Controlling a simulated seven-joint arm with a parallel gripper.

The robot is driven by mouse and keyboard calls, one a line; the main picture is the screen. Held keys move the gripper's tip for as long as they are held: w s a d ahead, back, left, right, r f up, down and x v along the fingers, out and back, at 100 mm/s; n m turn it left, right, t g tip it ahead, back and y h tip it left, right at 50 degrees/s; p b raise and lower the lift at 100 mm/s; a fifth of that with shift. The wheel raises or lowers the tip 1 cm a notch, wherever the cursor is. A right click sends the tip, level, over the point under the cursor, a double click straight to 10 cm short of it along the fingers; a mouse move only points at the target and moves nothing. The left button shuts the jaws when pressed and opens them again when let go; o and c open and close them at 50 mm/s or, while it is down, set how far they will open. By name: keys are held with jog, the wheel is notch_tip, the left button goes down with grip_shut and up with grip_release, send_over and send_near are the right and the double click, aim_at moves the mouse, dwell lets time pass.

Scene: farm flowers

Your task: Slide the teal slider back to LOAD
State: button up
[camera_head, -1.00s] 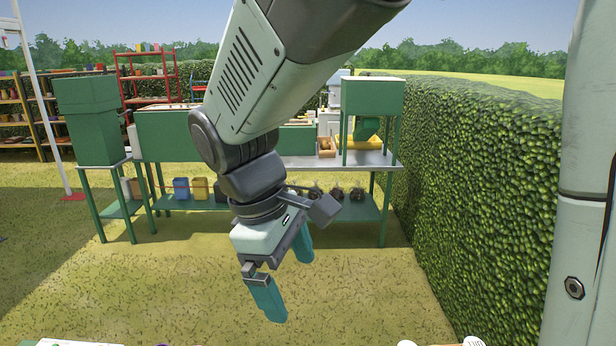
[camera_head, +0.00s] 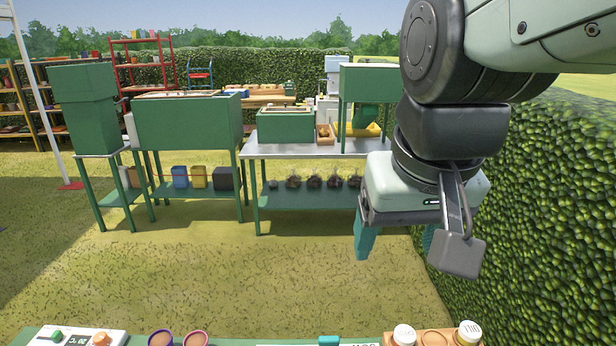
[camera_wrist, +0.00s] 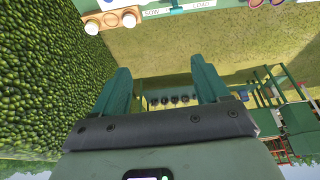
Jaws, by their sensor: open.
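The teal slider (camera_head: 329,341) shows at the bottom edge of the head view, on a white label strip of the green bench front. In the wrist view the teal slider (camera_wrist: 176,8) is at the top edge, between the words SOW and LOAD; its exact setting is hard to tell. My gripper (camera_head: 397,243) is open and empty, fingers pointing down, above and to the right of the slider in the head view, clearly apart from it. Its two teal fingers spread wide in the wrist view (camera_wrist: 160,78).
White-capped jars (camera_head: 404,335) stand in a wooden holder right of the slider. Two round pots (camera_head: 195,338) and a white control box (camera_head: 75,337) lie to the left. A hedge (camera_head: 530,210) rises close on the right. Open grass lies beyond the bench.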

jog(key=w+a+f+g, duration=0.25)
jog(key=w+f, duration=0.25)
jog(key=w, duration=0.3)
jog(key=g, duration=0.5)
send_over(329, 338)
jog(key=w+d, duration=0.1)
jog(key=w, duration=0.2)
notch_tip(329, 338, down, 13)
jog(key=shift+g, duration=0.45)
jog(key=f, duration=0.5)
jog(key=s+f, duration=0.1)
jog(key=f, duration=0.5)
jog(key=s+a+f, duration=0.1)
jog(key=f, duration=0.5)
jog(key=shift+s, duration=0.25)
jog(key=shift+r, duration=0.1)
grip_shut()
jog(key=a, duration=1.1)
jog(key=shift+a, duration=0.35)
